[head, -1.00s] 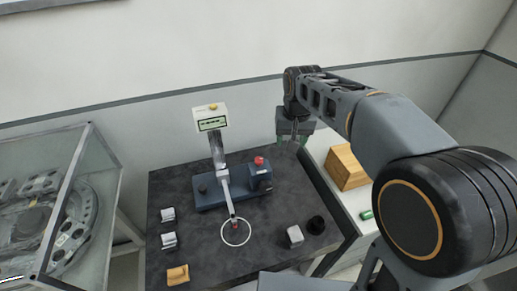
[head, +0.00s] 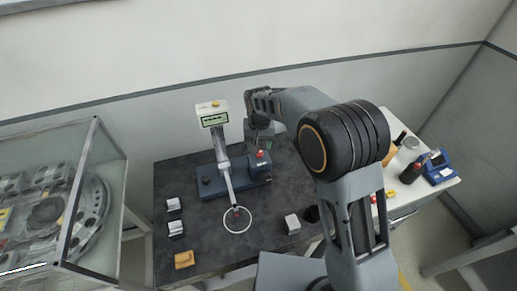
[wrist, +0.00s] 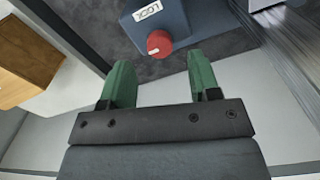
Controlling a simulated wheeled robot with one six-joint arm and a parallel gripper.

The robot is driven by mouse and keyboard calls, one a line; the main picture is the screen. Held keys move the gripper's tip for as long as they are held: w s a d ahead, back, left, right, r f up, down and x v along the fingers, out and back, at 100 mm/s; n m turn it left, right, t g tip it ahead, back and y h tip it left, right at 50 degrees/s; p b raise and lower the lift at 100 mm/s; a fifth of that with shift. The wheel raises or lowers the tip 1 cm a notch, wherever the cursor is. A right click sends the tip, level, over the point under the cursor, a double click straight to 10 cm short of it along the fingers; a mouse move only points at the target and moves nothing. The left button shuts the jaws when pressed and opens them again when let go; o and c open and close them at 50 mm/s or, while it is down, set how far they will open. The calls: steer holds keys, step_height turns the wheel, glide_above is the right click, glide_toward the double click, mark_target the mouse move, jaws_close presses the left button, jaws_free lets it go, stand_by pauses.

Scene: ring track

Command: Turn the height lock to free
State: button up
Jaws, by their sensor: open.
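The height lock is a red knob (head: 260,154) on the right block of the blue-grey instrument base (head: 212,191). In the wrist view the red knob (wrist: 159,44) carries a pale mark and sits beside a white label reading LOCK (wrist: 147,14). My gripper (wrist: 161,66) is open and empty, its two green fingers apart. The knob appears just beyond the fingertips, roughly centred between them, and is not touched as far as I can see. In the head view my gripper (head: 260,130) is just behind and above the knob; its fingers are hard to make out there.
The instrument has a column with a display (head: 214,119) and an arm ending in a white ring (head: 238,219). Small blocks (head: 292,223) and a dark cylinder (head: 312,214) stand on the dark table (head: 200,250). A glass case (head: 60,190) stands left, a white side table (head: 405,192) right.

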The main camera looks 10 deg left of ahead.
mark_target(259, 154)
steer(key=shift+f+p, duration=0.35)
steer(key=shift+f, duration=1.75)
steer(key=shift+c, duration=0.2)
steer(key=c, duration=0.9)
